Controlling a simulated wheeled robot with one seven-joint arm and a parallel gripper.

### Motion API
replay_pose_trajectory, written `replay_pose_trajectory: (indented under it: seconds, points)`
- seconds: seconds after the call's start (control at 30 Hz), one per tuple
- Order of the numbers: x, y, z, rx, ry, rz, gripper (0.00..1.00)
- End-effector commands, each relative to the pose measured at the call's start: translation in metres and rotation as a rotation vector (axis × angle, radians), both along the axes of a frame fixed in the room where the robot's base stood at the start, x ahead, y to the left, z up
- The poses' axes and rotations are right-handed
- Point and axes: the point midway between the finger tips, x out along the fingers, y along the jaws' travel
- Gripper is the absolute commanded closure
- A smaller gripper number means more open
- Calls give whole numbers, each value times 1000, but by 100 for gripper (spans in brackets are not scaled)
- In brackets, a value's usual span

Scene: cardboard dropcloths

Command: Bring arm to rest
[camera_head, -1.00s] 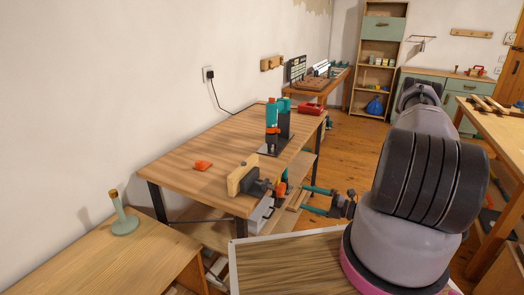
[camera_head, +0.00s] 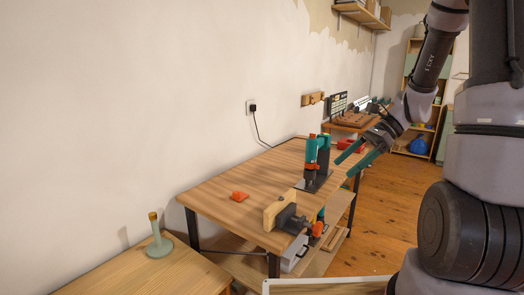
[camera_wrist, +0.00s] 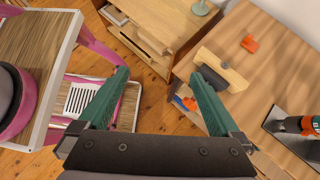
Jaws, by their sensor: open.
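My gripper (camera_head: 357,158) is raised on the right side of the head view, near the right edge of the workbench. Its two green fingers are apart, and nothing is between them. In the wrist view my gripper (camera_wrist: 155,90) points down over the floor, with the fingers spread wide. My dark and grey arm fills the right of the head view and hides part of the room there.
The workbench (camera_head: 225,210) carries a green and red drill press (camera_head: 316,160), an orange piece (camera_head: 240,196) and a vise with a wooden jaw (camera_head: 280,207). A green object (camera_head: 159,245) stands on the nearer table (camera_head: 130,275). Wooden floor (camera_head: 375,240) is open right of the workbench.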

Motion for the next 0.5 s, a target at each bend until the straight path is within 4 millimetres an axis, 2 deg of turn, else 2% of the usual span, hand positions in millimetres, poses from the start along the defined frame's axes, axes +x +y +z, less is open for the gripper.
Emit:
replay_pose_trajectory:
  seconds: [0.03,0.1,0.5]
  points:
    - [-7,2,16,-53,-79,59,1]
    - [-16,3,34,-123,-179,141,1]
    - [-70,-1,128,-528,-756,566,1]
